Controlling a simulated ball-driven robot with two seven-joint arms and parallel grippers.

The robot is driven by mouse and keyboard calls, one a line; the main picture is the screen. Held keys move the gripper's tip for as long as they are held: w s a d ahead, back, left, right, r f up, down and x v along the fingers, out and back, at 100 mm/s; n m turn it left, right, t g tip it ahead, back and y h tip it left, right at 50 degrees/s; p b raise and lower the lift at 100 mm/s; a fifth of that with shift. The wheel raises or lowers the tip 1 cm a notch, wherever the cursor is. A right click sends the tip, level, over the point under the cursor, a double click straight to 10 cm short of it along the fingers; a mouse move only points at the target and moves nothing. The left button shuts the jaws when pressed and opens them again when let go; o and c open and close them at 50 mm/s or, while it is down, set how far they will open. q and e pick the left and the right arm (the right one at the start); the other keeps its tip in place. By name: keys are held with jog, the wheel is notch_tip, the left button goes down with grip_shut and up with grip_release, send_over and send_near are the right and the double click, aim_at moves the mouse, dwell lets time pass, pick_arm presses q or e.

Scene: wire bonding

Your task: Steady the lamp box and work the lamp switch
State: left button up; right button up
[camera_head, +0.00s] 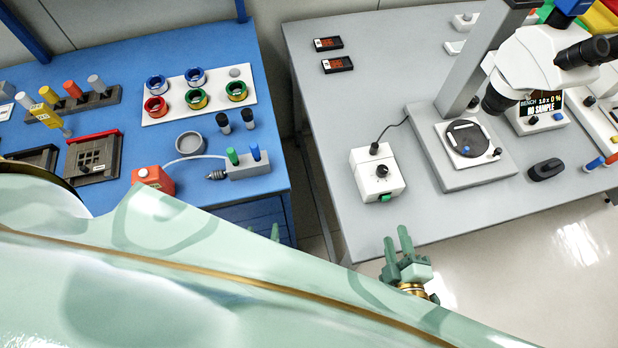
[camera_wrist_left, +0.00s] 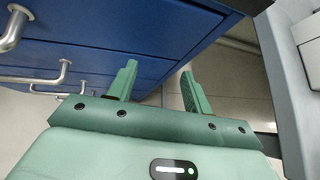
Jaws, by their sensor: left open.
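The lamp box (camera_head: 378,174) is a white box with a black knob on its front and a small green switch (camera_head: 386,198) low at its front edge. It stands upright near the left front of the grey table. My right gripper (camera_head: 397,241) is open and empty, just off the front edge below the box and not touching it. My left gripper (camera_head: 262,231) shows only its fingertips past my pale green body, near the blue bench's front right corner. In the left wrist view, my left gripper (camera_wrist_left: 159,70) is open and empty, facing blue drawers and floor.
A black cable runs from the box toward the microscope stand (camera_head: 461,147). The blue bench (camera_head: 215,45) holds spools, an orange block (camera_head: 153,180) and a grey terminal block (camera_head: 249,166). A floor gap separates bench and grey table (camera_head: 340,120). Drawer handles (camera_wrist_left: 62,75) stick out near my left gripper.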

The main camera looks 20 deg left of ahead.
pick_arm(q)
jog(key=w+d+r+m+t, duration=0.2)
jog(key=w+d+r+t, duration=0.15)
jog(key=r, duration=0.35)
jog(key=w+d+r+m+t, duration=0.2)
jog(key=w+d+r+t, duration=0.15)
jog(key=r, duration=0.45)
pick_arm(e)
jog(key=shift+w, duration=0.1)
pick_arm(q)
jog(key=m+g+h, duration=0.8)
jog(key=m+h, duration=0.3)
jog(key=h, duration=0.2)
send_near(378, 171)
jog(key=x, duration=0.9)
jog(key=shift+w+d+f, duration=0.1)
jog(key=shift+f, duration=0.05)
